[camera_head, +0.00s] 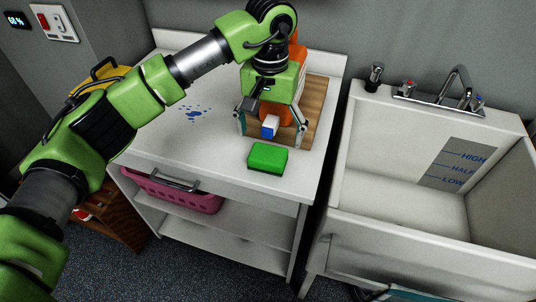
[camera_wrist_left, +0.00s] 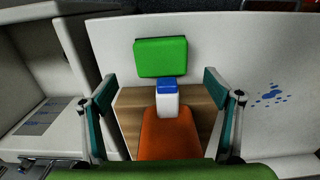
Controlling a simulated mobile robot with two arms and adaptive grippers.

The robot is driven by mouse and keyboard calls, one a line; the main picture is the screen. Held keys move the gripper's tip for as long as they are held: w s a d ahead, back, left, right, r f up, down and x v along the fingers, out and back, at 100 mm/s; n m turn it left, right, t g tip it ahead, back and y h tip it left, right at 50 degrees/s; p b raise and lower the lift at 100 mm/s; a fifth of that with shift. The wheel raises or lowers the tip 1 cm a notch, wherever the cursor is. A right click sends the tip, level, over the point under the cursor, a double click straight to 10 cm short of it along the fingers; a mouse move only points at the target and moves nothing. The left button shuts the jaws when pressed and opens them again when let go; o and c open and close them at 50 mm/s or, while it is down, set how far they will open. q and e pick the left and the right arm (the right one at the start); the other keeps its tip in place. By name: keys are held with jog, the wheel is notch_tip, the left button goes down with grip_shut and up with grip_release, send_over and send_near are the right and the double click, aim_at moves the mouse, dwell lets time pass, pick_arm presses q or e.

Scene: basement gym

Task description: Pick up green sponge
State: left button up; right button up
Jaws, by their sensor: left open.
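The green sponge (camera_head: 267,158) lies flat on the white counter (camera_head: 215,165), close to its front edge. It also shows in the left wrist view (camera_wrist_left: 160,57), beyond the fingertips and centred between them. My left gripper (camera_head: 271,128) is open and empty, above an orange bottle (camera_head: 276,112) with a white neck and blue cap. In the left wrist view the two fingers of my left gripper (camera_wrist_left: 163,105) stand apart on either side of the bottle (camera_wrist_left: 168,137). The sponge is just in front of the bottle, apart from the gripper. My right gripper is not in view.
A wooden board (camera_head: 318,100) lies under the bottle. Blue droplets (camera_head: 193,113) mark the counter to the left. A white sink (camera_head: 395,190) with a tap (camera_head: 456,88) stands to the right. A pink basket (camera_head: 175,192) sits on the shelf below.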

aim_at(268, 153)
pick_arm(q)
jog(key=shift+f, duration=0.6)
jog(key=shift+w+f, duration=0.1)
jog(key=shift+f, duration=0.2)
jog(key=shift+s+f+p, duration=0.2)
jog(key=shift+f+p, duration=0.25)
jog(key=shift+f, duration=0.2)
jog(key=f+p, duration=0.1)
jog(key=f, duration=0.2)
jog(key=shift+s+a+f, duration=0.1)
jog(key=shift+a+f, duration=0.1)
jog(key=shift+f, duration=0.2)
jog(key=c, duration=1)
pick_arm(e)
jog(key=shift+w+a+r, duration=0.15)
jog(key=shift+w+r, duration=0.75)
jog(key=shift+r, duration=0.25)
